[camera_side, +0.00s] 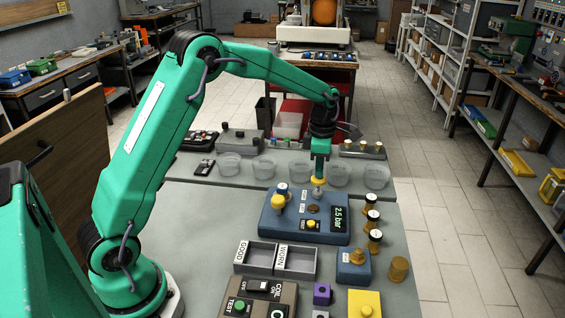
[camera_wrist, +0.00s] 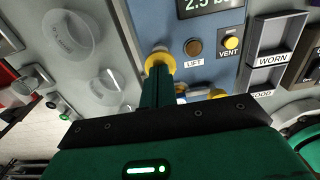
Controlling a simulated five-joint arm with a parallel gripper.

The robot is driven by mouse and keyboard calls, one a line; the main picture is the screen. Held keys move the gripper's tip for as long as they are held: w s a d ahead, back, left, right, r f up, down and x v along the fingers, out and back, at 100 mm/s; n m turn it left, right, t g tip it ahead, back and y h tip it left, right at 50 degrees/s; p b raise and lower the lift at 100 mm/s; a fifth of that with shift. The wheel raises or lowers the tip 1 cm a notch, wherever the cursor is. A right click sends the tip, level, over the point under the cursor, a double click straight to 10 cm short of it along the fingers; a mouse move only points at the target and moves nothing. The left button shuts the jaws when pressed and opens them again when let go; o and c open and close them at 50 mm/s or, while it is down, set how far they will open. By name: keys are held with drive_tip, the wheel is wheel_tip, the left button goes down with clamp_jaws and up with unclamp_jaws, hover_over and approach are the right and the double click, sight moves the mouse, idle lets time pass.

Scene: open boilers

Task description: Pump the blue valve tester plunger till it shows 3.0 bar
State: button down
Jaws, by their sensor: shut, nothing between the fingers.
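The blue valve tester (camera_side: 283,226) stands on the grey table; its display (camera_side: 339,217) reads 2.5 bar. The display is cut off at the top of the wrist view (camera_wrist: 209,5). The plunger's yellow knob (camera_side: 319,181) sits on a pale metal stem at the tester's back right. It shows as a yellow ring in the wrist view (camera_wrist: 160,61). My gripper (camera_side: 320,171) points straight down, shut and empty, with its tips at the top of the knob. I cannot tell whether they touch. In the wrist view the fingers (camera_wrist: 159,80) cover part of the knob.
Several clear cups (camera_side: 264,167) line the back. Gauge-topped brass valves (camera_side: 373,218) stand close on the right. The GOOD/WORN tray (camera_side: 276,259) is in front.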

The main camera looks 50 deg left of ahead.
drive_tip(key=shift+f, duration=0.1)
drive_tip(key=shift+f, duration=1.5)
wheel_tip(320, 180, up, 15)
drive_tip(key=shift+f, duration=0.2)
idle(1.1)
